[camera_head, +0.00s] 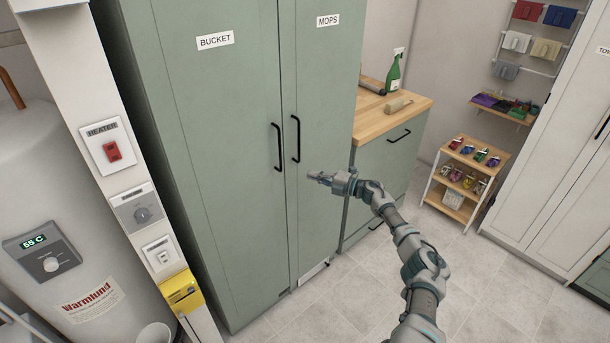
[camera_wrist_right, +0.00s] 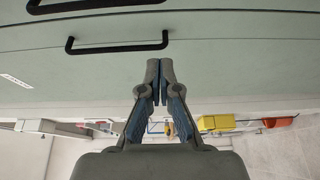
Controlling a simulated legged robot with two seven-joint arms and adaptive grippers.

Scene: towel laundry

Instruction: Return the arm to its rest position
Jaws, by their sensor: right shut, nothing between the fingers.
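My right arm reaches in from the bottom right of the head view, and its gripper (camera_head: 318,177) is in front of the green cabinet's right door, to the right of the black handles. In the right wrist view the fingers (camera_wrist_right: 157,82) are together, with nothing between them. Their tips point at the green door surface, below a black handle (camera_wrist_right: 117,46). I cannot tell how wide the gap to the door is. My left gripper is not in view.
The tall green cabinet (camera_head: 215,130) is closed, labelled BUCKET and MOPS. A wooden counter (camera_head: 420,106) holds a green spray bottle (camera_head: 393,72). A shelf cart (camera_head: 447,182) stands behind on the right. A water heater (camera_head: 60,220) is at left. Tiled floor (camera_head: 485,268) is clear right of my arm.

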